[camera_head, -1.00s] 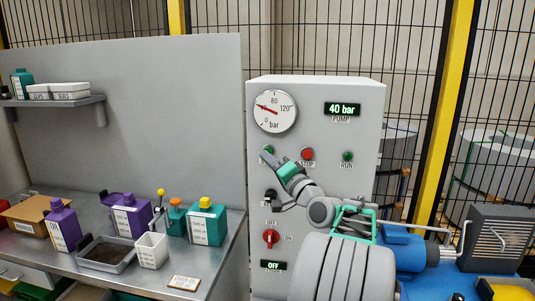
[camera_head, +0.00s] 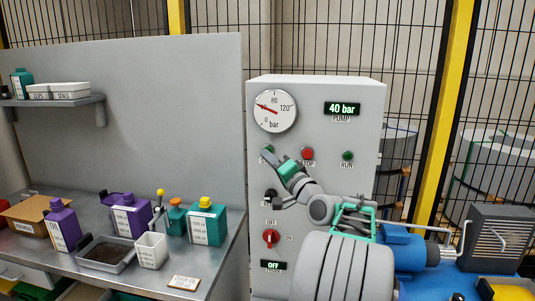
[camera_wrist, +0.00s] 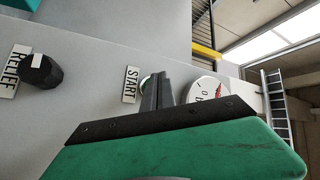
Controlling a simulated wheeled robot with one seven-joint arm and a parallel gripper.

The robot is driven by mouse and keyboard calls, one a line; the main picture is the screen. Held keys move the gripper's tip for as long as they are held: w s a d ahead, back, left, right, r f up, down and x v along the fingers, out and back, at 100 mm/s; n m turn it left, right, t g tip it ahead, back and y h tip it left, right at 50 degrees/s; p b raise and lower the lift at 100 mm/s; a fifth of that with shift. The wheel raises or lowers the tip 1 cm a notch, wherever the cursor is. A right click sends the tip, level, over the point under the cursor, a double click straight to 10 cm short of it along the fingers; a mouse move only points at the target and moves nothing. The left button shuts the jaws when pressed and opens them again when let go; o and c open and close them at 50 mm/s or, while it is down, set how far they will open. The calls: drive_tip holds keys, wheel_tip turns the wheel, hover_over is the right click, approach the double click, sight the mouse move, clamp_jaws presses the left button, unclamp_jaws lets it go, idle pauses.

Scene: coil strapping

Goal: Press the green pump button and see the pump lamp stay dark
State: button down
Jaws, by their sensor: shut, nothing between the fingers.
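The grey pump panel (camera_head: 335,115) stands in the middle of the head view. Its green start button (camera_head: 268,149) is partly hidden by my gripper (camera_head: 270,155), which is shut and empty with its tips at the button. In the wrist view the fingers (camera_wrist: 157,92) overlap the green button (camera_wrist: 145,84) beside the START label; I cannot tell whether they touch or press it. The RUN lamp (camera_head: 347,156) is a dark green, with no visible glow. The pump display (camera_head: 342,109) reads 40 bar.
The red STOP button (camera_head: 307,153) is just right of my gripper. A black relief knob (camera_wrist: 40,72) and a red OFF/ON switch (camera_head: 270,238) are below. The gauge (camera_head: 275,111) is above. A bench with bottles (camera_head: 206,222) stands to the left.

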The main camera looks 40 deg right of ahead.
drive_tip(key=shift+w+d, duration=0.3)
drive_tip(key=shift+d, duration=0.05)
idle(0.8)
drive_tip(key=shift+s+a+b, duration=0.55)
drive_tip(key=shift+a, duration=0.15)
drive_tip(key=s+a+b, duration=0.1)
drive_tip(key=a, duration=0.1)
drive_tip(key=s+a+b, duration=0.1)
drive_tip(key=s+a, duration=0.1)
idle(0.6)
idle(0.5)
